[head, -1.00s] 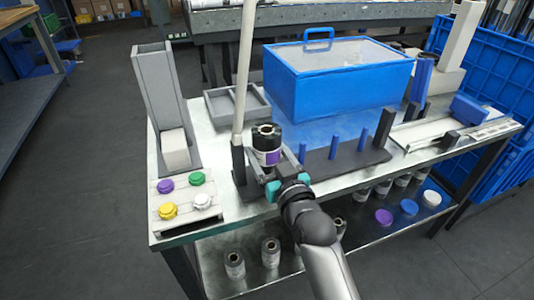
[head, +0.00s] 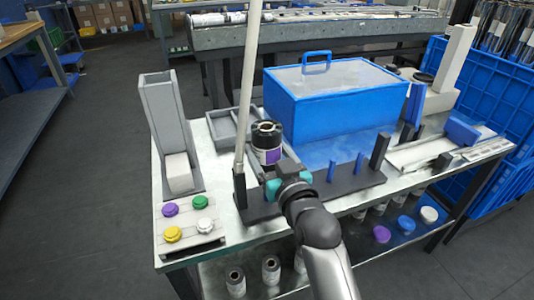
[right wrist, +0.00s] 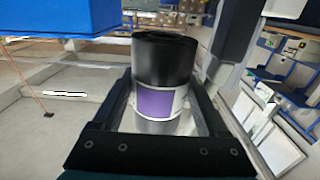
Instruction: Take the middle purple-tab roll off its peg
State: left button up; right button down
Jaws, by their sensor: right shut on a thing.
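A black roll with a purple and white label (head: 267,150) stands upright between the fingers of my right gripper (head: 272,172), which is shut on it. In the right wrist view the same roll (right wrist: 163,75) fills the middle between the two dark fingers, with its purple label facing the camera. The dark peg rack (head: 350,183) is right of the gripper, with bare blue pegs (head: 331,170) (head: 359,163) and a dark post (head: 380,150). The roll's underside, and anything beneath it, is hidden by the gripper. My left gripper is out of view.
A tall pale pole (head: 245,100) rises close left of the roll. A blue box (head: 340,112) stands behind it, and a grey tray (head: 225,128) is behind left. A grey chute (head: 165,115) and a button panel (head: 188,240) are left. More rolls (head: 271,270) sit on the lower shelf.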

notch_tip(320, 180, up, 2)
jog(key=shift+r+p, duration=0.1)
jog(key=shift+p, duration=0.35)
jog(key=shift+s, duration=0.2)
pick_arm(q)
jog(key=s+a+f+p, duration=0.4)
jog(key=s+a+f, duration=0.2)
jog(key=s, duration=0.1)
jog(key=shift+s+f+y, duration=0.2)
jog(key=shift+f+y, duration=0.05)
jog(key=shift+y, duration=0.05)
pick_arm(e)
jog(key=v, duration=1.7)
jog(key=shift+s, duration=0.3)
